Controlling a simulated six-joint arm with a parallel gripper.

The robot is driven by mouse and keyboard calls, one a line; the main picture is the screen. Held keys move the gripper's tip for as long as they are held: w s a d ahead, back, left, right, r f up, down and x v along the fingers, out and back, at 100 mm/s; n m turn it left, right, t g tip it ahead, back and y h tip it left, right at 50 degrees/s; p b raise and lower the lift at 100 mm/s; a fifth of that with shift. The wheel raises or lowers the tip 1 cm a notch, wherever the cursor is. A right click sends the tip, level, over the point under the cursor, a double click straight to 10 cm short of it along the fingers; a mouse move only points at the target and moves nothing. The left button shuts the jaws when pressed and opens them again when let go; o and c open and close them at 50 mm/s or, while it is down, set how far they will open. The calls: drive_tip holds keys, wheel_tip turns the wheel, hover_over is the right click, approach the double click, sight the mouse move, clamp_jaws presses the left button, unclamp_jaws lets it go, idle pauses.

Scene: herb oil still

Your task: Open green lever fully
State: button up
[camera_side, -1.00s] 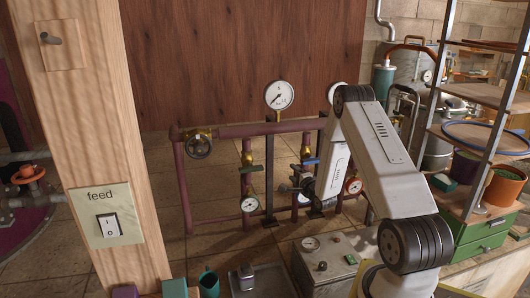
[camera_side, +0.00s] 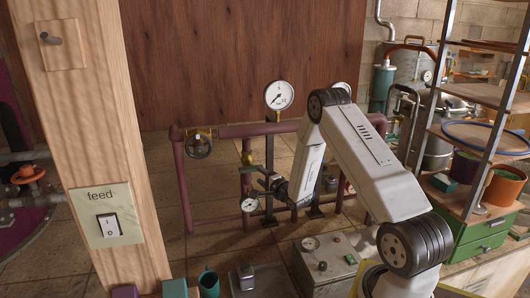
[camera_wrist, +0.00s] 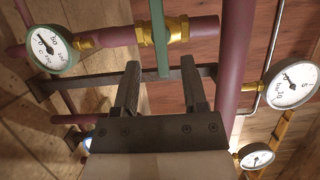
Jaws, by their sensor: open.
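The green lever (camera_wrist: 158,38) is a flat bar on a brass valve (camera_wrist: 177,30) in the wrist view. It lies across the purple pipe, crosswise to it. Its near end reaches down between my gripper's (camera_wrist: 161,72) two dark fingertips, with gaps on both sides. My gripper is open and holds nothing. In the side view my gripper (camera_side: 259,180) is at the left branch of the pipe rack, and it largely hides the lever there.
A green-rimmed gauge (camera_wrist: 48,45) is left of the valve; another gauge (camera_wrist: 292,84) is at right. A thick purple pipe (camera_wrist: 236,60) runs just right of my fingers. In the side view a round gauge (camera_side: 249,204) hangs just below my gripper.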

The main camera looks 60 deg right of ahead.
sight(253, 171)
drive_tip(key=shift+x, duration=2.75)
clamp_jaws()
